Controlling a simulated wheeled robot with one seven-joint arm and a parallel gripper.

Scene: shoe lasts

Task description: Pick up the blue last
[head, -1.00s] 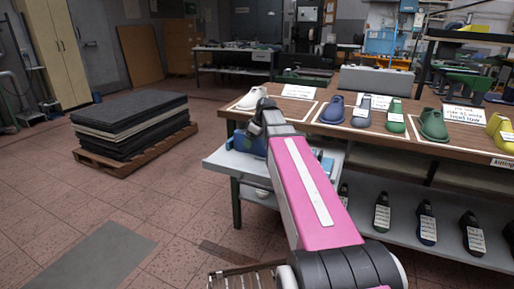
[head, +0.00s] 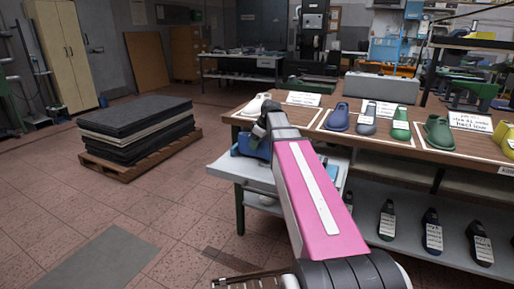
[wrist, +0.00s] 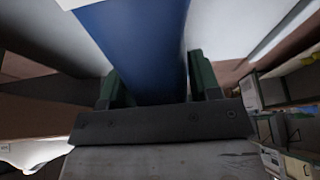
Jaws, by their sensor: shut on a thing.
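In the wrist view, my gripper (wrist: 155,88) has its two dark green fingers on either side of a smooth deep-blue body (wrist: 140,45), which looks like the blue last. A bit of white shows at its upper left edge; its far end is out of frame. In the head view my wrist (head: 270,122) is in front of the workbench's left end, and my arm hides the fingers. A blue shape (head: 250,146) shows just below and left of the wrist; I cannot tell if it is the held last. Another blue-violet last (head: 338,118) stands on the bench.
The wooden workbench (head: 420,152) holds a white last (head: 256,106), a grey-blue one (head: 366,120) and green ones (head: 401,126), (head: 438,132). Dark lasts (head: 387,222) stand on the shelf below. A pallet with dark sheets (head: 140,135) is at left. The floor between is clear.

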